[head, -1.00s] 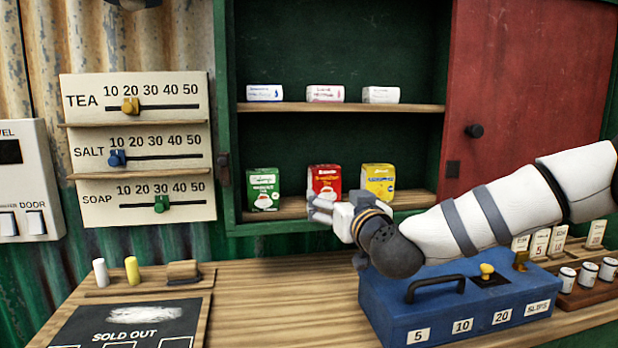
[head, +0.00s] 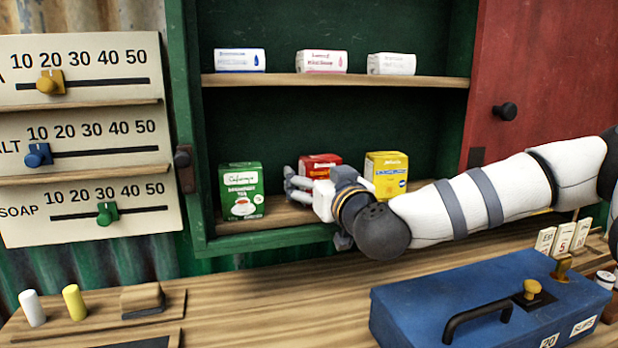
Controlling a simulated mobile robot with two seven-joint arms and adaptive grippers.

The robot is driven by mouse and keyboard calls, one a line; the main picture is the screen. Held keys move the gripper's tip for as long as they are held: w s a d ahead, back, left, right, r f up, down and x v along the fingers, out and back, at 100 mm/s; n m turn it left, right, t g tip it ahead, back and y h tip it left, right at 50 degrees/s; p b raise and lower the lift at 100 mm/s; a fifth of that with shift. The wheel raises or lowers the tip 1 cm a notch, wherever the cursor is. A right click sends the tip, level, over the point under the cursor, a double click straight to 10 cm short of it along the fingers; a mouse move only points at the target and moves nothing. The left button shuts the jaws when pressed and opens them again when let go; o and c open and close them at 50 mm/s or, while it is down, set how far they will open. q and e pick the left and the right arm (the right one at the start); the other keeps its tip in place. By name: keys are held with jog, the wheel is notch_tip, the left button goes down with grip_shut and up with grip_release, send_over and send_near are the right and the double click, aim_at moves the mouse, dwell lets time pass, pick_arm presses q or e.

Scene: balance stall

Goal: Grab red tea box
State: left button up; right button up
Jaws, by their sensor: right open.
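The red tea box (head: 320,163) stands on the lower shelf of the green cabinet, between a green tea box (head: 241,191) and a yellow box (head: 386,173). Only its upper part shows; my right gripper hides the rest. My right gripper (head: 297,186) is open in front of the red box, its fingers pointing left toward the gap beside the green box. I cannot tell whether it touches the red box. My left gripper is not in view.
The cabinet's upper shelf (head: 330,80) holds three small packets. A red sliding door (head: 540,90) is at the right. A blue cash box (head: 440,300) stands on the counter below my right arm. Slider boards (head: 80,130) hang at the left.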

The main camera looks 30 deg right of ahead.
jog(key=shift+s+a+r, duration=0.15)
jog(key=shift+s+r, duration=0.3)
jog(key=shift+s, duration=0.2)
jog(key=shift+f, duration=0.1)
jog(key=c, duration=1.3)
jog(key=shift+o, duration=0.2)
